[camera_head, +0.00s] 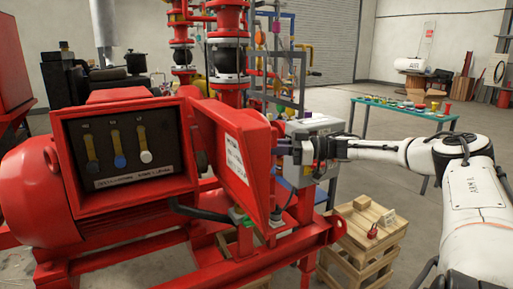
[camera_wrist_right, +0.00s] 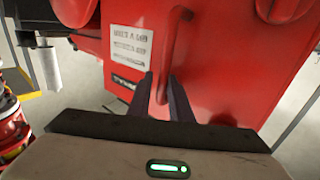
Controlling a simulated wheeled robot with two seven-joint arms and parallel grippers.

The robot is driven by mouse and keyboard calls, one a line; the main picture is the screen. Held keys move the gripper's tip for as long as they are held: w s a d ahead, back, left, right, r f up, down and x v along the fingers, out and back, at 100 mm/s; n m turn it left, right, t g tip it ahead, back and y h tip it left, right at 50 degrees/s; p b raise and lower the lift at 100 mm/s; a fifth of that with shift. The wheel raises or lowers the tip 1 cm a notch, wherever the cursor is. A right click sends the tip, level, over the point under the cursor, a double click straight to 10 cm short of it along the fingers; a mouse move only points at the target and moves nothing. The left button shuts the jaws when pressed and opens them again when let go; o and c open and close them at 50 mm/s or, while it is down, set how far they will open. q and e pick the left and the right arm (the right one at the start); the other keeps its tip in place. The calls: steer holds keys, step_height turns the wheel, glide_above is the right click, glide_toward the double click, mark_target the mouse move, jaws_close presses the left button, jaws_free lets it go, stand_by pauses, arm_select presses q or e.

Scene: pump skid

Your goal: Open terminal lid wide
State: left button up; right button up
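The red terminal lid (camera_head: 235,155) is hinged on the right side of the motor's terminal box (camera_head: 120,145) and stands partly open, swung out. The box inside is dark, with three coloured terminals (camera_head: 118,155) and a label strip. In the right wrist view the lid's outer face (camera_wrist_right: 220,60) fills most of the picture, with a white label and a red bar handle (camera_wrist_right: 180,40). My right gripper (camera_wrist_right: 161,80) has its fingers close on either side of the handle and appears shut on it. In the head view its fingertips are partly hidden beside the lid. My left gripper is not in view.
A grey electrical box (camera_head: 316,130) stands just behind my right gripper. Red pipes and valves (camera_head: 230,50) rise behind the motor. A wooden crate (camera_head: 365,225) with a red padlock-like item is below my right arm. A green table (camera_head: 405,108) stands behind.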

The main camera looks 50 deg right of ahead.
steer(key=shift+s, duration=0.1)
steer(key=p+v, duration=0.2)
steer(key=v, duration=0.8)
steer(key=shift+f, duration=0.2)
stand_by(0.4)
